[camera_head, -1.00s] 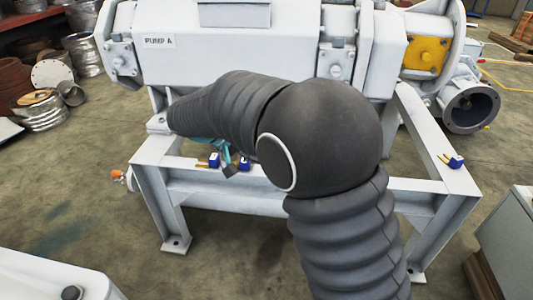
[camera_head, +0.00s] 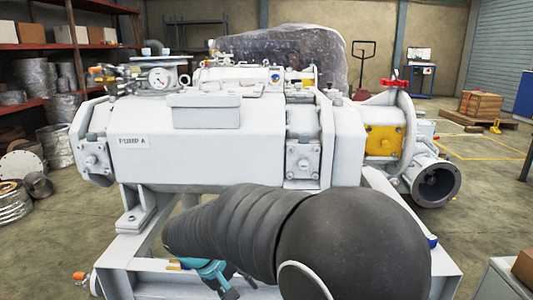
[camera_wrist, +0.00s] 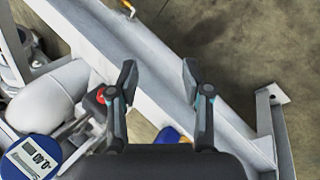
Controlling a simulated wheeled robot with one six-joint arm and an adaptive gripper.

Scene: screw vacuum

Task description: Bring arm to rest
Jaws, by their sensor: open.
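My gripper (camera_wrist: 158,78) is open and empty in the wrist view, with its two fingers apart over a light grey frame beam (camera_wrist: 170,70). In the head view, my dark, ribbed arm reaches from the lower right to the left. My gripper (camera_head: 218,282) shows there only partly, below the arm, low in front of the white machine labelled PUMP A (camera_head: 200,155). The rest of the gripper is hidden by the arm.
The pump's support frame (camera_head: 130,270) stands close below and around the gripper. In the wrist view, a blue digital gauge (camera_wrist: 32,157) and a red-tipped part (camera_wrist: 102,95) lie left of the fingers. Open floor (camera_wrist: 240,45) shows at upper right.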

